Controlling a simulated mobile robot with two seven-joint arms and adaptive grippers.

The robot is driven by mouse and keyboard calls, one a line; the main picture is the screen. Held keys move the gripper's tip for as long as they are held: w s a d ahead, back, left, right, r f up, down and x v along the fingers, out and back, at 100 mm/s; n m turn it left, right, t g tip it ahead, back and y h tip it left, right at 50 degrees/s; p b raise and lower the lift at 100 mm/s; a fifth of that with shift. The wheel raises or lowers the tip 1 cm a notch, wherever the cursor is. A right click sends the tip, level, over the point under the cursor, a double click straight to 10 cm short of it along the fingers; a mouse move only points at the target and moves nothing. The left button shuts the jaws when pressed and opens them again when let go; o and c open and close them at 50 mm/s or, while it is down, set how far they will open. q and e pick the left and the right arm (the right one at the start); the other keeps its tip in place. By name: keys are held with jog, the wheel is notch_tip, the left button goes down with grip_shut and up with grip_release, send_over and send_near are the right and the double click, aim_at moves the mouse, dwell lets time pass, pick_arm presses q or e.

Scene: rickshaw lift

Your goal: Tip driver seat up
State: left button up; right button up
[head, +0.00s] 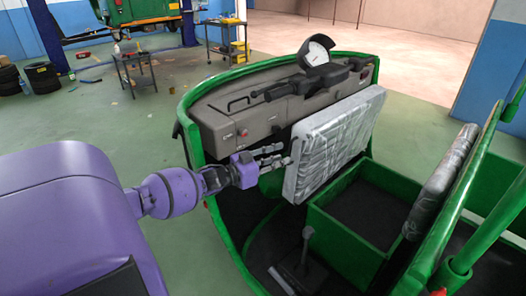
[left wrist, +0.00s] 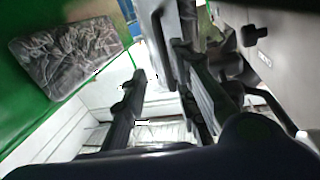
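The driver seat (head: 335,143) is a grey, wrinkled cushion. It stands tipped up, nearly on edge, over the front of the open green seat box (head: 388,238), leaning near the dashboard. My left gripper (head: 284,154) is at the seat's left edge, with two fingers apart and pointing at it. In the left wrist view the fingers (left wrist: 160,62) are also spread, and a grey slab, likely the seat edge (left wrist: 174,38), is near the tips. Whether they touch it I cannot tell. My right gripper is not in view.
The grey dashboard (head: 235,125) with handlebar and round gauge (head: 316,52) stands just beyond the seat. A lever (head: 306,242) rises from the cab floor. A backrest cushion (head: 440,180) and green frame bars (head: 480,235) are at right. Green floor lies open outside.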

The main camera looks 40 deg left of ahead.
pick_arm(q)
jog(key=v, duration=0.7)
jog(key=shift+s, duration=0.4)
jog(key=s+d+f+m+g+y+p, duration=0.1)
jog(key=s+d+f+g+y, duration=0.1)
jog(key=s+d+f, duration=0.55)
jog(key=s+d+f+g+y+p, duration=0.1)
jog(key=s+d+f+g+p, duration=0.25)
jog(key=f, duration=0.65)
jog(key=s+d+n+g+p, duration=0.1)
jog(key=s+d+n, duration=0.1)
jog(key=s+d, duration=0.8)
jog(key=s+d+f+n+g+y+p, duration=0.1)
jog(key=s+d+n+g+p, duration=0.1)
jog(key=s+d, duration=0.9)
jog(key=s, duration=0.3)
jog(key=shift+s+f+n, duration=0.2)
jog(key=shift+f+n, duration=0.1)
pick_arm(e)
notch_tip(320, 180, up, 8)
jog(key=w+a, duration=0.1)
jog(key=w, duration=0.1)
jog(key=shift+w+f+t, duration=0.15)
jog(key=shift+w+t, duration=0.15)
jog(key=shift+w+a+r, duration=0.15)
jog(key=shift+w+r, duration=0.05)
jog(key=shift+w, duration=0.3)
